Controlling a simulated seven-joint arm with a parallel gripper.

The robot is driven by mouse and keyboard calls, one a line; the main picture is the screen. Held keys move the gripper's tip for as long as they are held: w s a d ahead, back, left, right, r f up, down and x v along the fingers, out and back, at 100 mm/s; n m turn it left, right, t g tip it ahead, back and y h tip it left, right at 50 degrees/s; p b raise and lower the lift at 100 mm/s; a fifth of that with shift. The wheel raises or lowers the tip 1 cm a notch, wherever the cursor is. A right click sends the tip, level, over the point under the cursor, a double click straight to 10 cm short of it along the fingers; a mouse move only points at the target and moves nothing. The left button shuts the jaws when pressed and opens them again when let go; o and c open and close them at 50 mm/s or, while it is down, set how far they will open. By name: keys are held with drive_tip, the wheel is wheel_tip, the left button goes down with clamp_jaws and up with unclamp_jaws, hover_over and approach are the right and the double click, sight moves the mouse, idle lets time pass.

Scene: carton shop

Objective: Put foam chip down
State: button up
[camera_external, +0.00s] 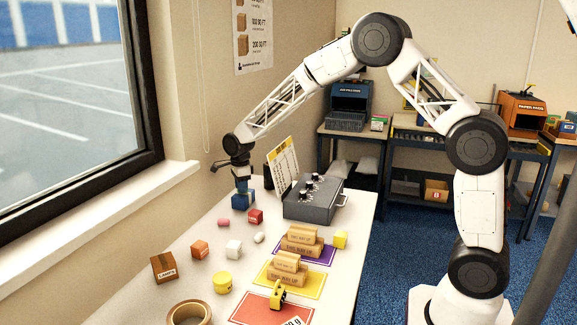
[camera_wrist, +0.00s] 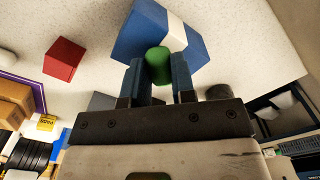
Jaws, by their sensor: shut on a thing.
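A green foam chip (camera_wrist: 158,62) is held between the two fingers of my gripper (camera_wrist: 159,78) in the wrist view. My gripper also shows in the external view (camera_external: 241,180), at the far end of the white table, just above a blue box (camera_external: 242,201). The foam chip cannot be made out in the external view. In the wrist view the blue box (camera_wrist: 140,32) with a white stripe lies right beyond the fingertips. I cannot tell whether the chip touches the box.
A red box (camera_external: 255,216) stands near the blue box, with a pink chip (camera_external: 223,223) and a white chip (camera_external: 259,238) close by. A grey control box (camera_external: 313,203) stands to the right. Brown cartons (camera_external: 302,240) sit on coloured mats nearer the front.

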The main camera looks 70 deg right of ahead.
drive_tip(key=shift+f, duration=0.15)
drive_tip(key=o, duration=0.9)
wheel_tip(320, 180, up, 12)
drive_tip(key=shift+r, duration=0.2)
drive_tip(key=shift+a, duration=0.1)
idle(0.7)
